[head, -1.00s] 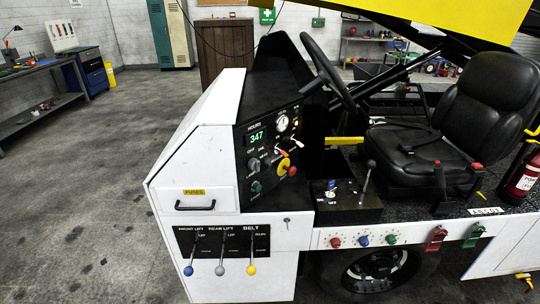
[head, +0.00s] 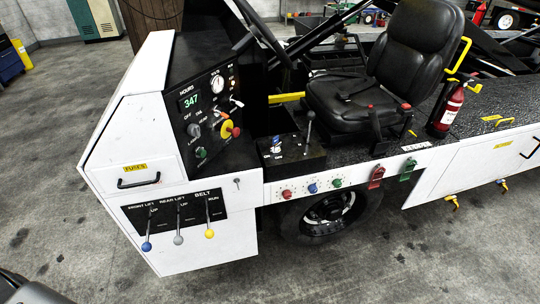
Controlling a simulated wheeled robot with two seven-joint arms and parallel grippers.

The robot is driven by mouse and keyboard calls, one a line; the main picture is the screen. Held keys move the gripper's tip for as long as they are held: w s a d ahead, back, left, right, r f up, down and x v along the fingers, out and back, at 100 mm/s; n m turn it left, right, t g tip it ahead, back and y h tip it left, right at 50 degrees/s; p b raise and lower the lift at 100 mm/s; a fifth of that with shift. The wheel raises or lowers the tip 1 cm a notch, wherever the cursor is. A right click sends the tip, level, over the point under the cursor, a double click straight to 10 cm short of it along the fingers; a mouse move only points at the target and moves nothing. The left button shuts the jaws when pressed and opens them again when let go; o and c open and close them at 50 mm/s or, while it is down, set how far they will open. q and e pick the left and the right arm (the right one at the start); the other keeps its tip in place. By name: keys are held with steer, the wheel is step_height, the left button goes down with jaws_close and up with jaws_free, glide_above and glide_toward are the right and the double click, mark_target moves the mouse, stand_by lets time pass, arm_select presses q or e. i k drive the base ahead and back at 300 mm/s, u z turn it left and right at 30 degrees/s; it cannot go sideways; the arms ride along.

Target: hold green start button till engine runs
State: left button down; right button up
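The green start button (head: 201,152) is a small green round knob low on the black dash panel (head: 176,122) of the white belt loader. It sits below a grey rotary switch (head: 194,131) and left of a red stop knob on a yellow disc (head: 227,127). The panel's hours display (head: 190,100) reads 347. Nothing touches the button. Neither gripper shows in the head view. A dark part at the lower left corner seems to be my arm. Whether the engine runs cannot be told.
Belt loader's white front body (head: 128,125) carries three levers with blue, grey and yellow knobs below a fuse drawer (head: 138,180). The black seat (head: 425,60) and a red fire extinguisher (head: 450,105) are at the right. Floor left and in front is clear.

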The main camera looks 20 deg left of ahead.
mark_target(201, 153)
steer(key=z, duration=1.7)
steer(key=i, duration=1.75)
steer(key=u, duration=2.75)
